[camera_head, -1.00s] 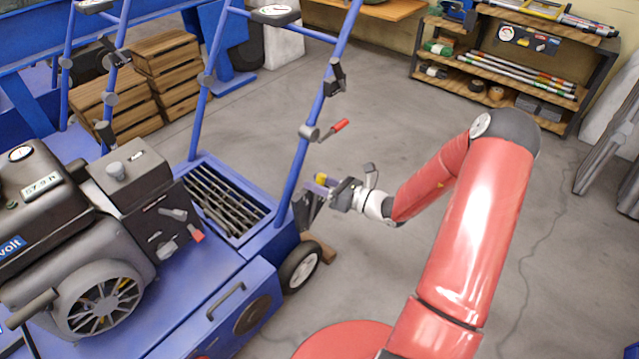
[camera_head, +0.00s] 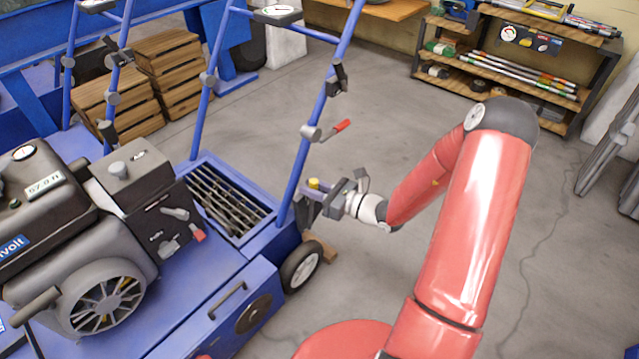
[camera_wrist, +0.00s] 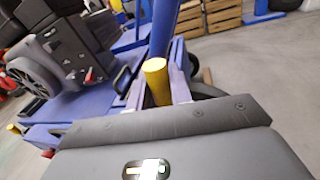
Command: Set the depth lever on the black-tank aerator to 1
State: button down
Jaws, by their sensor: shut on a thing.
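The aerator in front has a blue deck (camera_head: 185,285), a black tank (camera_head: 35,185) and a grey engine. At its rear right corner, beside the wheel, stands the depth lever with a yellow grip (camera_head: 314,184). The yellow grip also shows upright in the wrist view (camera_wrist: 156,80), just beyond the dark gripper body. My gripper (camera_head: 327,196) reaches in from the right, shut on the depth lever below the yellow top. The jaws hide part of the lever. The lever's scale numbers cannot be read.
A blue handlebar post (camera_head: 308,130) with a red-handled lever (camera_head: 341,126) rises just left of and above my gripper. The black wheel (camera_head: 301,268) is close below. Wooden crates (camera_head: 165,60) and a shelf (camera_head: 500,65) stand behind. Open floor lies to the right.

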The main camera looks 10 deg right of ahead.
jog(key=shift+s+a+n, duration=0.65)
jog(key=shift+a+n, duration=0.05)
jog(key=shift+a, duration=0.1)
jog(key=c, duration=1.3)
grip_release()
jog(key=v, duration=0.7)
jog(key=shift+s+d+r, duration=0.1)
jog(key=shift+s+d, duration=0.15)
jog(key=shift+s, duration=0.05)
